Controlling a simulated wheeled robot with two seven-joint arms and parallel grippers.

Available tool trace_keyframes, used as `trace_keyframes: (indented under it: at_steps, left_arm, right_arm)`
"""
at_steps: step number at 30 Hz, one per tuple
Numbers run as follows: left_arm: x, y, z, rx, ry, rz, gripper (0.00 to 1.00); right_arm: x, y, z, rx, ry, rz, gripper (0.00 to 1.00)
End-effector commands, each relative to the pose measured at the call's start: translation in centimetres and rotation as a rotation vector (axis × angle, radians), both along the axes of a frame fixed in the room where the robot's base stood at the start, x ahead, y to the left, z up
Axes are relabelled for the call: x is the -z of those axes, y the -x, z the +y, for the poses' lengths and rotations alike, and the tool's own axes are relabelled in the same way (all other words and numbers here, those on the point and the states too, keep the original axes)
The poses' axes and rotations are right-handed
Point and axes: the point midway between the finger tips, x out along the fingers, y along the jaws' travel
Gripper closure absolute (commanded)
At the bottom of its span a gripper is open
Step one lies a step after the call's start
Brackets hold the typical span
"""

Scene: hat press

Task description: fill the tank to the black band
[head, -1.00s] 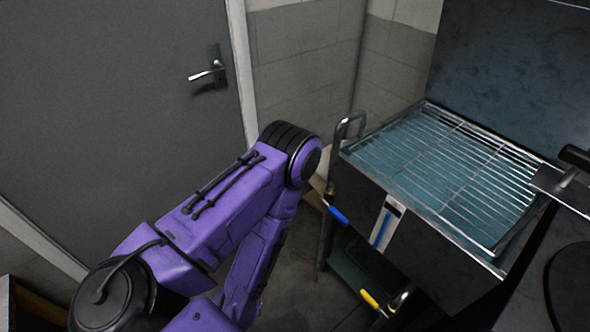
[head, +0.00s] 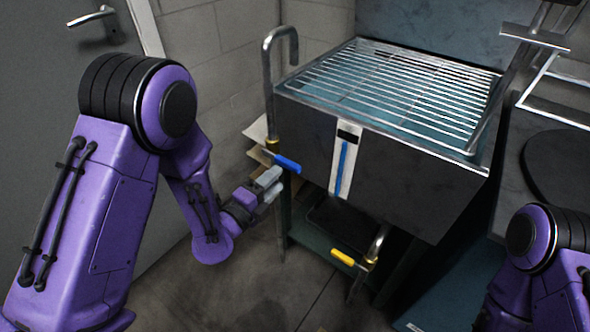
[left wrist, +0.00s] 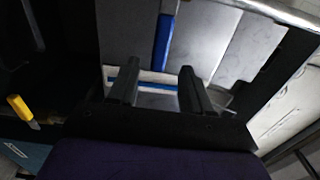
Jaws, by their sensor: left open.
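The dark tank (head: 385,160) holds bluish water under a wire rack. Its front gauge (head: 336,187) is a white strip with a blue column and a black band (head: 348,135) near the top. The column's top appears just below the band. A blue valve handle (head: 287,163) sits at the tank's left front, below a bent pipe. My left gripper (head: 270,184) is open, just below and left of this handle; contact is unclear.
A yellow valve handle (head: 343,257) sits low under the tank; it also shows in the left wrist view (left wrist: 20,107). A green shelf (head: 312,235) lies below the tank. A counter with a dark round plate (head: 560,168) stands at right. The floor in front is clear.

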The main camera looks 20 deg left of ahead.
Motion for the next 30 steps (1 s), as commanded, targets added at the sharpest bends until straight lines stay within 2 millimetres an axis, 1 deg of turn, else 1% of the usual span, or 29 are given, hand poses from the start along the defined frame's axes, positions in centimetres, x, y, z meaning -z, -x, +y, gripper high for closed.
trace_keyframes:
  at_steps: [1, 6, 9, 12, 16, 23, 24, 26, 27, 28, 30]
  left_arm:
    - [-0.4, -0.9, -0.3, -0.001, 0.004, -0.001, 0.51]
    - [-0.3, -4.6, -1.6, -0.003, 0.005, 0.001, 0.51]
    - [-0.2, -6.5, -2.3, -0.004, 0.005, 0.004, 0.51]
    - [-0.1, -7.8, -2.8, -0.003, 0.004, 0.005, 0.51]
    - [-0.1, -8.6, -3.1, -0.003, 0.003, 0.006, 0.51]
    - [0.0, -8.7, -3.1, -0.003, 0.003, 0.007, 0.51]
    - [0.0, -8.6, -3.1, -0.003, 0.003, 0.007, 0.64]
    - [0.0, -8.6, -3.1, -0.003, 0.003, 0.007, 0.84]
    - [0.0, -8.6, -3.1, -0.003, 0.003, 0.007, 0.97]
    - [0.0, -8.6, -3.1, -0.003, 0.003, 0.007, 1.0]
    - [0.0, -8.6, -3.1, -0.003, 0.003, 0.007, 1.0]
  right_arm:
    - [-0.6, 0.0, 0.0, 0.0, 0.0, 0.0, 0.53]
    - [-1.2, 0.0, 0.0, 0.0, 0.0, 0.0, 0.53]
    - [-1.4, 0.0, 0.0, 0.0, 0.0, 0.0, 0.53]
    - [-1.4, 0.0, 0.0, 0.0, 0.0, 0.0, 0.53]
    - [-1.4, 0.0, 0.0, 0.0, 0.0, 0.0, 0.53]
    - [-1.4, 0.0, 0.0, 0.0, 0.0, 0.0, 0.53]
    - [-1.4, 0.0, 0.0, 0.0, 0.0, 0.0, 0.53]
    - [-1.4, 0.0, 0.0, 0.0, 0.0, 0.0, 0.53]
    - [-1.4, 0.0, 0.0, 0.0, 0.0, 0.0, 0.53]
    - [-1.4, 0.0, 0.0, 0.0, 0.0, 0.0, 0.53]
    - [-1.4, 0.0, 0.0, 0.0, 0.0, 0.0, 0.53]
